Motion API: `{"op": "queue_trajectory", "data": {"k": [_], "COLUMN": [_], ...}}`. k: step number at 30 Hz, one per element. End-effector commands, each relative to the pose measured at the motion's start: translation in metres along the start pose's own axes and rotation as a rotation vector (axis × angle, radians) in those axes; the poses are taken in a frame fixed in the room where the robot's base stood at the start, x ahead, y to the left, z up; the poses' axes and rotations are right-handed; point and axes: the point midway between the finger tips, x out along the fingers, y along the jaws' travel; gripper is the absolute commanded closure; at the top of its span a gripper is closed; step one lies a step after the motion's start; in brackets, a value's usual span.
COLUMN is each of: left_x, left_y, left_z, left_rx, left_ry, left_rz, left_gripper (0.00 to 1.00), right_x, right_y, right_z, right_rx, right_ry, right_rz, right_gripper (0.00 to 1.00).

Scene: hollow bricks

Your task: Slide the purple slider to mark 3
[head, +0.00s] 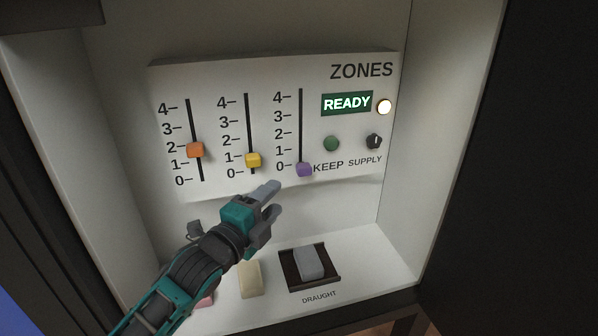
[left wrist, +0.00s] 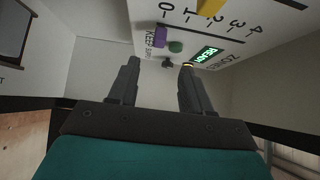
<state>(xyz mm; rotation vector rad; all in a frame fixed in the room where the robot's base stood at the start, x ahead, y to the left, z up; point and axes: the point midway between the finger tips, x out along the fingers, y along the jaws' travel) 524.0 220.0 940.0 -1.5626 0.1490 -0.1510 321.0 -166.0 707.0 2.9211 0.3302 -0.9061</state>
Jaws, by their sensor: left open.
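The purple slider (head: 304,170) sits at the bottom of the right-hand track on the white ZONES panel (head: 230,75), at about mark 0. It also shows in the left wrist view (left wrist: 160,36) as a purple block near the top. My left gripper (head: 274,198) is open and empty, below and a little left of the purple slider, apart from it. In the left wrist view its two fingers (left wrist: 160,75) stand apart with nothing between them. My right gripper is not in view.
The orange slider (head: 195,149) is just under 2 and the yellow slider (head: 253,160) just under 1. A green button (head: 331,143), a black knob (head: 374,141) and a lit lamp (head: 384,106) are right. A grey rocker (head: 309,262) is below. Cabinet walls flank the panel.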

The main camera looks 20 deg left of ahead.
Motion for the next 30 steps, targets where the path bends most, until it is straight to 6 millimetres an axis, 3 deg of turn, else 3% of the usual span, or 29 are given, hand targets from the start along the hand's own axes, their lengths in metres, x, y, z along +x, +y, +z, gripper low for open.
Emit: {"op": "queue_trajectory", "data": {"k": [18,30], "left_x": [0.104,0.12], "left_y": [0.001,0.0], "left_z": [-0.001,-0.001], "left_rx": [-0.004,-0.003], "left_ry": [0.001,0.001], "left_rz": [-0.001,0.001], "left_gripper": [0.51,0.51], "right_x": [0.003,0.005], "right_y": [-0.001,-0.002], "right_z": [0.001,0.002], "right_rx": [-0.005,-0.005], "right_ry": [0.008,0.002], "right_rz": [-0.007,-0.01], "right_gripper": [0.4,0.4]}}
